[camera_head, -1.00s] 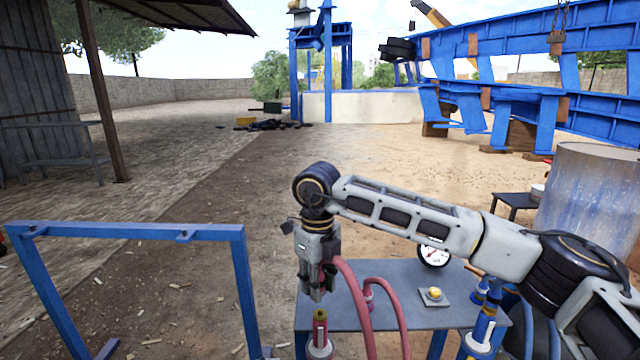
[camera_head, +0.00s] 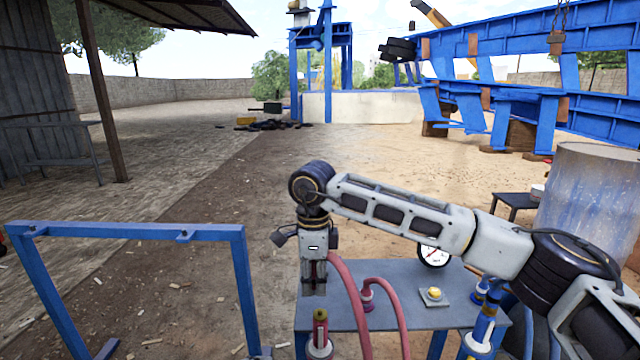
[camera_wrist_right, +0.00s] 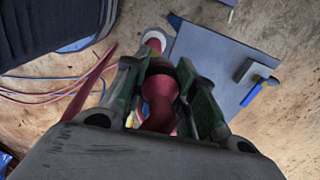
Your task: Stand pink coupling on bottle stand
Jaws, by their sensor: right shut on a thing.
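My right gripper (camera_head: 314,284) points down above the near left part of the grey table. In the right wrist view its two fingers (camera_wrist_right: 163,98) are shut on a pink-red piece, the pink coupling (camera_wrist_right: 160,92). In the head view the coupling is mostly hidden by the fingers. A pink hose (camera_head: 350,286) loops down beside the gripper. Below the gripper, a red bottle-shaped piece with a yellow mark (camera_head: 320,328) stands upright on a white round base (camera_head: 320,349). I cannot tell for sure which piece is the bottle stand. My left gripper is out of view.
The grey table (camera_head: 390,318) also holds a pink piece on a white base (camera_head: 367,300), a yellow button on a plate (camera_head: 434,296) and a dial gauge (camera_head: 434,254). Blue bottle-like pieces (camera_head: 482,332) stand at its right. A blue frame (camera_head: 130,231) stands left; ground between is clear.

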